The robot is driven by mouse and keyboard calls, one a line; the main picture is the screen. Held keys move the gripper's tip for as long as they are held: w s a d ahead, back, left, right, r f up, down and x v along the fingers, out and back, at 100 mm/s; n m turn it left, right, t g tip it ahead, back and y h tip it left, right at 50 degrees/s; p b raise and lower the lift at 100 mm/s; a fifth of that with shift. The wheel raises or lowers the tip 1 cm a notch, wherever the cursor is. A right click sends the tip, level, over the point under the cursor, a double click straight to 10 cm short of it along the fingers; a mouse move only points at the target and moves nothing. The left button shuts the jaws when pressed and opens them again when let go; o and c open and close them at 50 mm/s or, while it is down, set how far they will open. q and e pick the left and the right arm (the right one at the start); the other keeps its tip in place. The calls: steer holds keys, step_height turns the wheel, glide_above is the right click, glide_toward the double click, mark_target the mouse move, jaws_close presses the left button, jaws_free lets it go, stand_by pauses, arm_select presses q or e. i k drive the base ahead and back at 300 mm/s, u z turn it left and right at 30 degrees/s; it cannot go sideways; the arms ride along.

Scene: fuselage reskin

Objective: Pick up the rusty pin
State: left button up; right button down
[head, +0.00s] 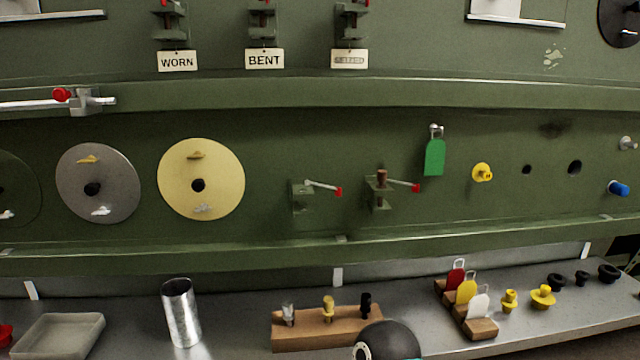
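A reddish-brown pin (382,178), rusty in colour, stands upright in a small green bracket (378,196) on the green fuselage panel. A lever with a red tip (405,185) reaches out to the right from that bracket. A similar bracket (302,198) to its left has its own red-tipped lever and shows no pin. Neither of my grippers shows in the head view.
Above are holders labelled WORN (177,61) and BENT (264,59), and a third with a faint label (349,60). On the grey bench (235,318) stand a wooden block (320,338) with three pins, a metal cup (180,312) and a tray (58,337). A dark dome (388,342) shows at the bottom.

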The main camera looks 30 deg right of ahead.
mark_target(381, 176)
steer(key=z, duration=1)
steer(key=i, duration=0.1)
steer(key=u, duration=2.6)
steer(key=k, duration=0.5)
steer(key=z, duration=0.15)
steer(key=i, duration=0.25)
steer(key=z, duration=4)
steer(key=i, duration=0.2)
steer(key=u, duration=2.2)
